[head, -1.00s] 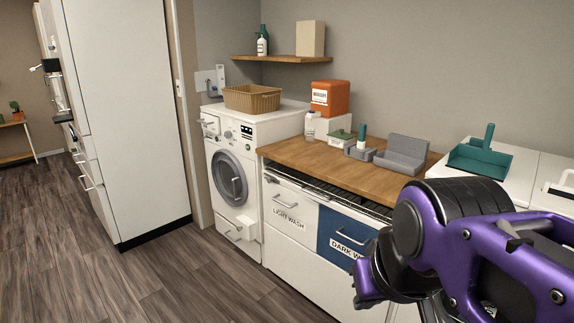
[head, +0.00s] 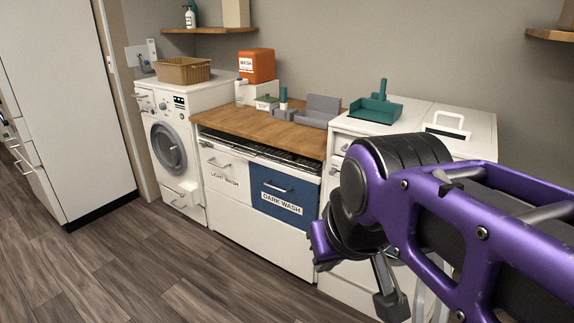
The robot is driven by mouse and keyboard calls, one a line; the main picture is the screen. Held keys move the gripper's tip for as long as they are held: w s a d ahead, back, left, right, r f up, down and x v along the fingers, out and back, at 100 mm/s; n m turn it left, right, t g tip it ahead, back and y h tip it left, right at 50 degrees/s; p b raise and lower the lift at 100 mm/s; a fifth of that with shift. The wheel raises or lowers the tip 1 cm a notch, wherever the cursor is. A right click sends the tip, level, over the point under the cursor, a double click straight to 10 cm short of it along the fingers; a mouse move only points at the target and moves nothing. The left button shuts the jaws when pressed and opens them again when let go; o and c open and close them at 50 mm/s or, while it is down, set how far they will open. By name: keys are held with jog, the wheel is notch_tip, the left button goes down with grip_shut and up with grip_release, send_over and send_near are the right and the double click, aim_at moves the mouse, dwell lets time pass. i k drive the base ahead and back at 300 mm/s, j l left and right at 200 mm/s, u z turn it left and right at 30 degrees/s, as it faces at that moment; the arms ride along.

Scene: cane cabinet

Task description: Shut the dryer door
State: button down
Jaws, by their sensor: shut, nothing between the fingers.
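A white machine (head: 458,143) stands at the right, beyond my arm, and may be the dryer. My arm hides most of its front, so I cannot tell how its door stands. A front-loading machine (head: 190,103) stands at the left. Its round grey door (head: 168,148) appears shut against its front. My purple and black arm reaches in from the right. My gripper (head: 392,303) points down near the bottom of the picture, in front of the right machine. It is shut and empty, and seems apart from everything; its tips are partly unclear.
Between the machines is a wooden counter (head: 262,128) above light wash (head: 219,166) and dark wash (head: 283,196) hampers. A teal dustpan (head: 374,110) lies on the right machine. A tan basket (head: 183,70) sits on the left one. The wooden floor (head: 130,265) at left is clear.

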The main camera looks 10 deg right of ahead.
aim_at(441, 312)
jog(key=k+l, duration=0.15)
jog(key=l, duration=0.25)
jog(key=k+l, duration=0.15)
jog(key=l, duration=0.2)
jog(key=l+z, duration=0.1)
jog(key=l, duration=1.4)
jog(key=k, duration=0.3)
jog(key=l+z, duration=0.2)
jog(key=i+j+u, duration=0.1)
jog(key=u, duration=0.3)
jog(key=k+l+z, duration=0.1)
jog(key=z, duration=0.2)
jog(key=l+z, duration=0.35)
jog(key=k, duration=0.05)
